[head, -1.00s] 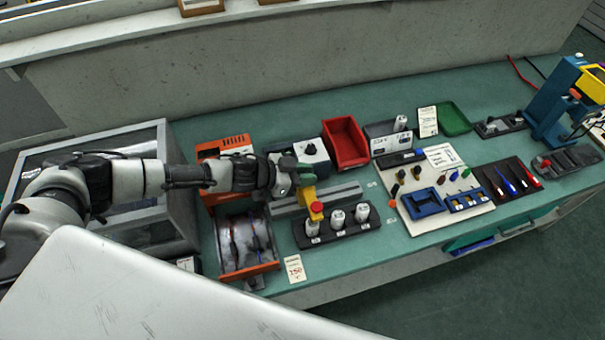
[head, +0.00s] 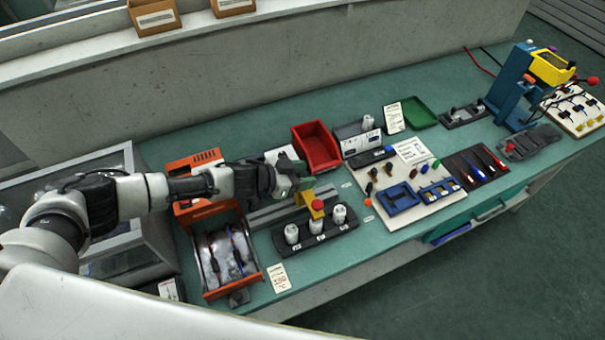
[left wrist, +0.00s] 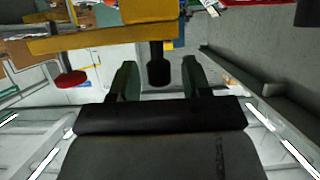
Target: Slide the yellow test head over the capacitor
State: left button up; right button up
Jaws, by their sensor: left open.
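The yellow test head (head: 314,208), with a red button on top, sits at the grey rail (head: 275,211) behind a black rack (head: 274,238). Three white capacitors stand upright in the rack: left (head: 291,233), middle (head: 316,225) and right (head: 339,214). The head's red button appears just behind the middle one. My left gripper (head: 297,183) is at the back of the head. In the left wrist view its green fingers (left wrist: 158,80) are open on either side of a black knob (left wrist: 158,66); contact cannot be told. The yellow head (left wrist: 105,37) crosses above. My right gripper is out of view.
A red bin (head: 317,148) stands behind the rail. An orange-framed drawer (head: 206,290) is to the left, with a paper card (head: 279,277) beside it. A light board with blue fixtures (head: 410,207) is right of the rack.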

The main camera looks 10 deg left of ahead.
pick_arm(q)
jog(key=b+v, duration=0.1)
jog(key=v, duration=0.9)
jog(key=shift+s+a, duration=0.25)
